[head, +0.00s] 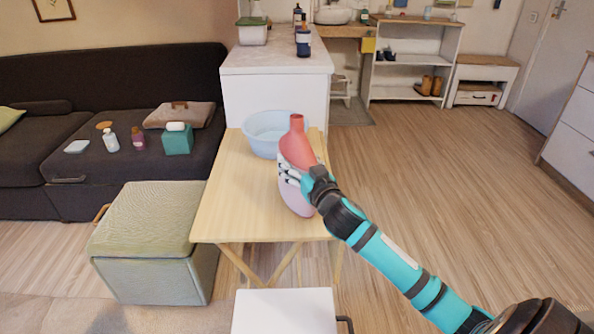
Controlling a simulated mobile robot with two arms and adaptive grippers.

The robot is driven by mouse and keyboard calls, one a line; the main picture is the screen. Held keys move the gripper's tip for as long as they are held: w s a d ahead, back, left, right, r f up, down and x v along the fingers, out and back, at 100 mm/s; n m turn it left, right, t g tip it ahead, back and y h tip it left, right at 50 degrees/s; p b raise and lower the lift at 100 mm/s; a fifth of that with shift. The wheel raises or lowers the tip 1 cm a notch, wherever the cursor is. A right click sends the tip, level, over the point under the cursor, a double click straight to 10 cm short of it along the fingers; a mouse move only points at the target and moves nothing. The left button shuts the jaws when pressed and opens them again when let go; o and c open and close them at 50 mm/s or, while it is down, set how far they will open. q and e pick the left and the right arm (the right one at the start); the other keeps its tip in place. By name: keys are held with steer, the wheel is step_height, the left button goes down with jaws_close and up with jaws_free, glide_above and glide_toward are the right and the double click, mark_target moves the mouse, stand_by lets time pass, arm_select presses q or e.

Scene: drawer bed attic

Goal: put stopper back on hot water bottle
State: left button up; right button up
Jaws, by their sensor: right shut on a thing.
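The hot water bottle (297,145) is upright, red at its neck and shoulder and pale lavender lower down. My right gripper (291,174) is shut on its body, with the arm coming in from the lower right. The bottle is at the right side of the light wooden table (230,195), its lower end near the front edge. I cannot tell whether it touches the tabletop. The neck points up; I cannot make out whether its mouth is open. I cannot pick out the stopper. My left gripper is not in view.
A pale blue basin (258,146) stands just behind and left of the bottle. A green ottoman (150,220) is left of the table, and a white seat (284,313) is in front. Several small items lie on the dark sofa (95,180). The floor to the right is clear.

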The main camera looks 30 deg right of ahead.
mark_target(299, 149)
steer(key=shift+r, duration=0.15)
